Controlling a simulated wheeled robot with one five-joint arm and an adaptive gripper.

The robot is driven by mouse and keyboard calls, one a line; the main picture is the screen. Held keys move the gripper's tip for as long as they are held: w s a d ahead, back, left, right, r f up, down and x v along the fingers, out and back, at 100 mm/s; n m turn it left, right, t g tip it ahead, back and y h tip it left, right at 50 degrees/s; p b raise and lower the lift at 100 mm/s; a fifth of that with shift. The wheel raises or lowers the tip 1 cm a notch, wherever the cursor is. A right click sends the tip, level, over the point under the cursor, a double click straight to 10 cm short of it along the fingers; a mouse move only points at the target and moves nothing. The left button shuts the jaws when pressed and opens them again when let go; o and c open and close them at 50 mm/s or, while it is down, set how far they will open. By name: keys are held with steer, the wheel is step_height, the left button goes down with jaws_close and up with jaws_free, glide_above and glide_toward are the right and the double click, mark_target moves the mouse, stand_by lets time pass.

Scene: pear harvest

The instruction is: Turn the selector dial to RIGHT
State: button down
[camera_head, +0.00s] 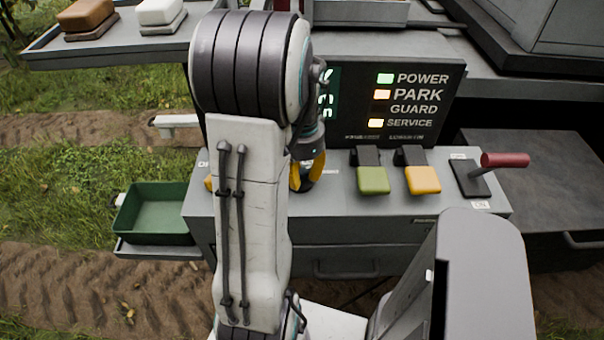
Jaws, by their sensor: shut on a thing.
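My gripper (308,183), with yellow and black fingers, reaches down to the top of the grey control console (345,226). It is just right of my white arm link, which blocks much of the view. Its fingers are close together and shut on the selector dial, which they and my arm hide. The dial's pointer and the RIGHT marking cannot be read. A small yellow part (208,183) shows at the left edge of my arm, too covered to identify.
A green rocker (373,180), a yellow rocker (422,180) and a red-handled lever (505,160) stand right of my gripper. Behind is a dark panel (400,135) with POWER, PARK and SERVICE lamps lit. A green tray (157,238) sits at left.

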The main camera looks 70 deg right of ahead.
mark_target(302, 172)
steer(key=c, duration=0.9)
jaws_free()
steer(key=shift+r, duration=0.1)
step_height(302, 172, up, 12)
steer(key=shift+f, duration=0.1)
stand_by(0.6)
